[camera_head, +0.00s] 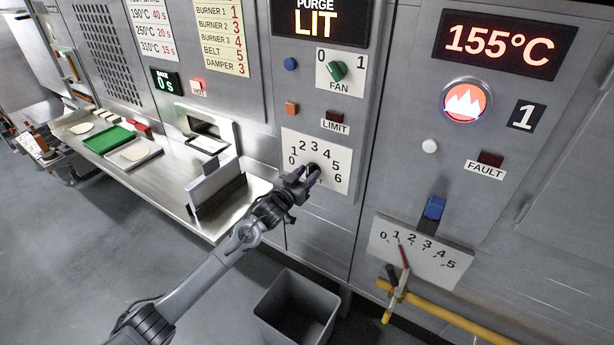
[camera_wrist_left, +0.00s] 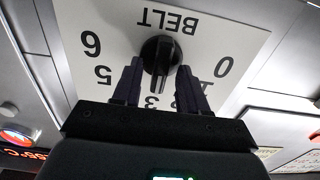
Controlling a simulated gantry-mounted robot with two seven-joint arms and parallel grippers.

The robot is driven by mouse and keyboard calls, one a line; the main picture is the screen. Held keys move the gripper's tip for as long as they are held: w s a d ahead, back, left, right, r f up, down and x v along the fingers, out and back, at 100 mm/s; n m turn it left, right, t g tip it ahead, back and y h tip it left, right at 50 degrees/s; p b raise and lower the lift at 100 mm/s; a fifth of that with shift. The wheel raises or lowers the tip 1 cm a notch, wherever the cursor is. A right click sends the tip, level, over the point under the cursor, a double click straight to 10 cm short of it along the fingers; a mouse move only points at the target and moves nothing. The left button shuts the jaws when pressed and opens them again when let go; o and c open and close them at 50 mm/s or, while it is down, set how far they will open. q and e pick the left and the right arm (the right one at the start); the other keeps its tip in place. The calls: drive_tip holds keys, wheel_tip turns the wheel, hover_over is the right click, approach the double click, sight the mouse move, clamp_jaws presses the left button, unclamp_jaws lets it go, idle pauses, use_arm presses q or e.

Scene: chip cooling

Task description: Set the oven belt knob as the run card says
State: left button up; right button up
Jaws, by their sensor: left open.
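The belt knob (camera_wrist_left: 160,54) is black and sits on a white dial plate (camera_head: 297,147) numbered 0 to 6. In the left wrist view the plate is upside down, marked BELT, and the knob's bar seems to point towards 3. My left gripper (camera_head: 300,180) is at the dial's lower edge. In the left wrist view my left gripper (camera_wrist_left: 158,85) is open, its fingers on either side of the bar; whether they touch it is unclear. The run card (camera_head: 220,38) appears to list BELT 5. My right gripper is not in view.
A green fan knob (camera_head: 337,70) is above the dial. A steel counter (camera_head: 150,165) is left, and a grey bin (camera_head: 297,308) stands below.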

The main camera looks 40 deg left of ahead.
use_arm(q)
drive_tip(key=shift+w, duration=0.25)
drive_tip(key=shift+c, duration=0.3)
clamp_jaws()
